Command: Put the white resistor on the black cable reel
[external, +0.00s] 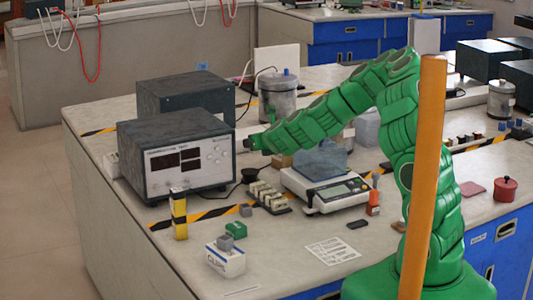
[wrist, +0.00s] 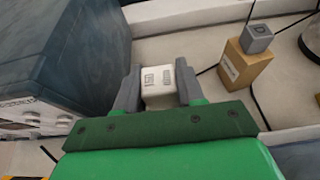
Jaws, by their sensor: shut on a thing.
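My gripper (wrist: 158,88) is shut on a white block with dark markings, the white resistor (wrist: 158,80), held between its two grey fingers. In the external view my gripper (external: 248,143) is beside the right side of the grey instrument box, above the bench; the resistor cannot be made out there. A small black round object (external: 251,175), possibly the black cable reel, sits on the bench below my gripper, with a black cord running from it. I cannot tell for sure that it is the reel.
The instrument box (external: 176,152) is close on the left. A scale (external: 327,190) with a bluish clear container and a rack of pale parts (external: 268,196) stand nearby. A cardboard block (wrist: 245,65) carries a grey cube (wrist: 257,38). A jar (external: 279,97) stands behind.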

